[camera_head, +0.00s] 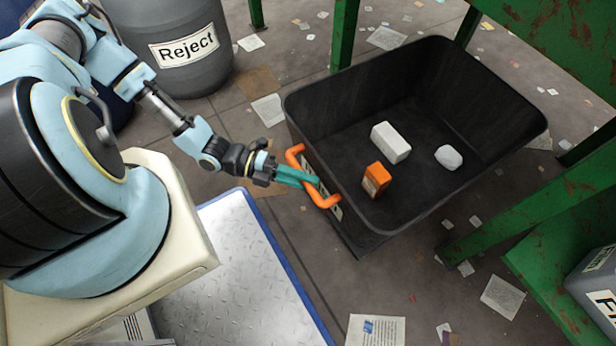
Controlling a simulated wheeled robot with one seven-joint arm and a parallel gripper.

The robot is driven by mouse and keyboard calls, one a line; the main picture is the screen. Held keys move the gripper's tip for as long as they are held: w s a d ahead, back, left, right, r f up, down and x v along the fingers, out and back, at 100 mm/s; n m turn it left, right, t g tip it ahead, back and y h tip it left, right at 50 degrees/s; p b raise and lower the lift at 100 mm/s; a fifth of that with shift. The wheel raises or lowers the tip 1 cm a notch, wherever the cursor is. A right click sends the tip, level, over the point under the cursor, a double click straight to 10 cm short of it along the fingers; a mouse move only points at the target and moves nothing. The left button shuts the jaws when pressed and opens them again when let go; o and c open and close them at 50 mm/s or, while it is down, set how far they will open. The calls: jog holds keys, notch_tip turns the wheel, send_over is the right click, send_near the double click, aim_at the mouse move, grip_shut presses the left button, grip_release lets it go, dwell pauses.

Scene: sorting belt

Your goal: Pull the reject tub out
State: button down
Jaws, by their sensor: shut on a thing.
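The reject tub (313,106) is a black open bin on the floor, at the centre right in the head view. It stands between green frame legs. An orange handle (324,199) sticks out from its near left wall, above a partly hidden label. My gripper (311,181) reaches the handle from the left, and its teal fingers are shut on it. Inside the tub lie a white block (391,142), an orange box (376,180) and a pale rounded lump (449,157). The fingers hide part of the handle.
Green frame legs (344,35) stand behind and to the right of the tub. A grey barrel marked Reject (190,80) stands at the back left. A metal plate with a blue edge (237,275) lies in front. Paper scraps litter the otherwise open floor.

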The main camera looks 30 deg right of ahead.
jog(key=shift+w, duration=0.15)
jog(key=c, duration=0.7)
grip_release()
jog(key=shift+c, duration=0.2)
jog(key=p+v, duration=0.1)
jog(key=v, duration=0.9)
jog(key=shift+w+a, duration=0.2)
jog(key=shift+a, duration=0.1)
jog(key=shift+r, duration=0.1)
